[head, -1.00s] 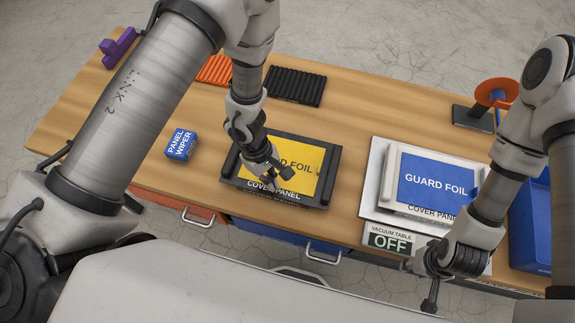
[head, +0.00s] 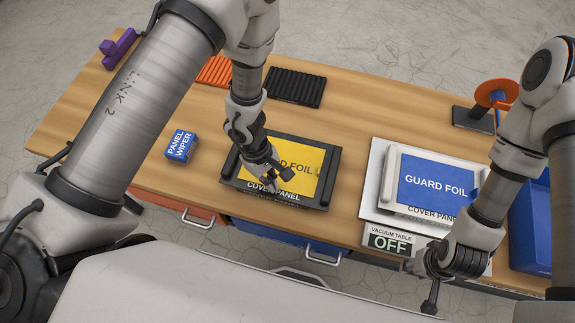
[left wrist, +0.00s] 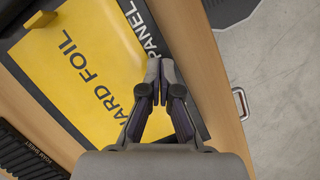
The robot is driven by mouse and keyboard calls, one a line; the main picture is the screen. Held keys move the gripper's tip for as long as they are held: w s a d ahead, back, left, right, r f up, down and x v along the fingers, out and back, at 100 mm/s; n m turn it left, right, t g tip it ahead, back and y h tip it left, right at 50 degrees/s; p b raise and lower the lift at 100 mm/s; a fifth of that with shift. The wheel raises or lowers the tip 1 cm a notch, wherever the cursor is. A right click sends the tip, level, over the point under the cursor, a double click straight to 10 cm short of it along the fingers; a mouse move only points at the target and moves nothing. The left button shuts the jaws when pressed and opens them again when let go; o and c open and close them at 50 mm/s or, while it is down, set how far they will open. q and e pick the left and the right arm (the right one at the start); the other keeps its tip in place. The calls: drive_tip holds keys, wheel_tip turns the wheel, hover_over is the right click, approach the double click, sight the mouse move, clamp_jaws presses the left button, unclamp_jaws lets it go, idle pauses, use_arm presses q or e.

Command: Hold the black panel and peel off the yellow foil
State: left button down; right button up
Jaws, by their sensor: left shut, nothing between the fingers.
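The black panel (head: 320,152) lies on the wooden table, its front edge lettered "COVER PANEL". The yellow foil (head: 309,172) lies flat on it; the left wrist view also shows the foil (left wrist: 75,75). My left gripper (head: 272,186) is over the front left part of the panel. In the left wrist view its fingertips (left wrist: 154,68) are together and empty, over the foil's edge by the panel lettering. I cannot tell whether they touch it. My right gripper (head: 432,290) hangs at the table's front right, its fingers too unclear to read.
A white panel with blue guard foil (head: 436,183) lies on the right, behind a vacuum table sign (head: 390,241) reading "OFF". A blue panel wiper (head: 181,146) stands left. A blue bin (head: 533,238) is far right. Orange (head: 215,70) and black ribbed pieces (head: 294,87) lie behind.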

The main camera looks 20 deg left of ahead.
use_arm(q)
drive_tip(key=shift+f+b, duration=0.7)
drive_tip(key=shift+b, duration=0.05)
drive_tip(key=shift+r, duration=0.1)
idle(0.4)
wheel_tip(320, 180, up, 2)
drive_tip(key=shift+r+p, duration=0.15)
drive_tip(key=shift+p, duration=0.75)
drive_tip(key=shift+r+p, duration=0.8)
drive_tip(key=shift+r, duration=0.55)
drive_tip(key=v, duration=1.2)
drive_tip(key=shift+f, duration=0.15)
